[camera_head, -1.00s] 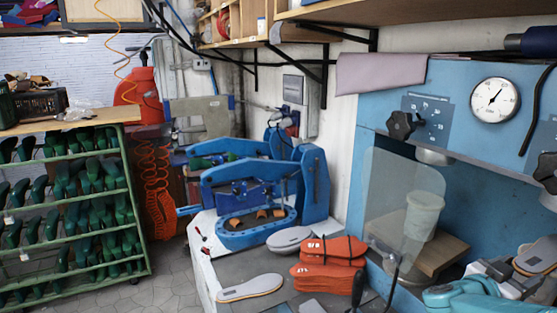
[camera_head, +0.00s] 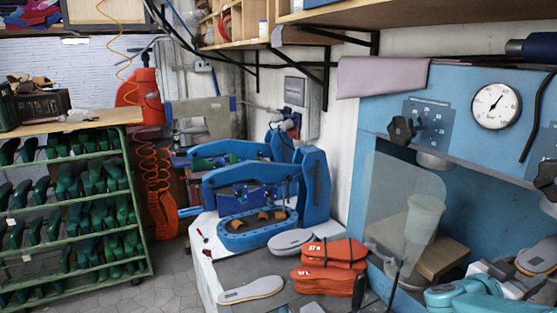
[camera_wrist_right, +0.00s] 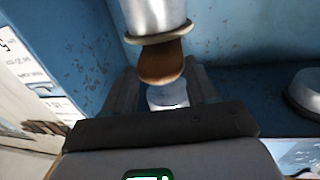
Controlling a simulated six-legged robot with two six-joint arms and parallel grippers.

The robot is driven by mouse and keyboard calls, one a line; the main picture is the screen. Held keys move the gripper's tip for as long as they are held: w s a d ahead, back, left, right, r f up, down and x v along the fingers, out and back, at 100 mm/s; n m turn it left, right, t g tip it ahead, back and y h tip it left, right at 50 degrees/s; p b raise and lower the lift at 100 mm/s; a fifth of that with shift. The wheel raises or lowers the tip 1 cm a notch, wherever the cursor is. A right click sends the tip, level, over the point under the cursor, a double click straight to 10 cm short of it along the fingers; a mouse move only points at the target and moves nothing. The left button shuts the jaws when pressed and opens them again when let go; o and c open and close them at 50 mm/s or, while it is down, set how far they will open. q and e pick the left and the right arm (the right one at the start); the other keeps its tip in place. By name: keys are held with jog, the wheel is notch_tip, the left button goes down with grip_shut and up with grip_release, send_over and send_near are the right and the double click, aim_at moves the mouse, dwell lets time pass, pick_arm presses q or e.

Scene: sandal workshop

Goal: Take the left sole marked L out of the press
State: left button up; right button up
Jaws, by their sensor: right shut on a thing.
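My right gripper (camera_head: 506,274) is at the lower right of the head view, inside the blue press (camera_head: 465,186). A sole (camera_head: 538,256) with a grey top and tan edge lies at its fingers, partly cut off by the frame edge. My left gripper is not in view.
Strapped red soles (camera_head: 330,270) and loose grey soles (camera_head: 252,290) lie on the bench, beside a blue clamp machine (camera_head: 255,225). A round metal piece (camera_wrist_right: 305,92) stands right in the wrist view.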

jog(key=shift+c, duration=0.5)
jog(key=shift+r, duration=0.1)
jog(key=shift+r, duration=0.1)
jog(key=shift+r+p, duration=0.35)
jog(key=shift+p, duration=0.1)
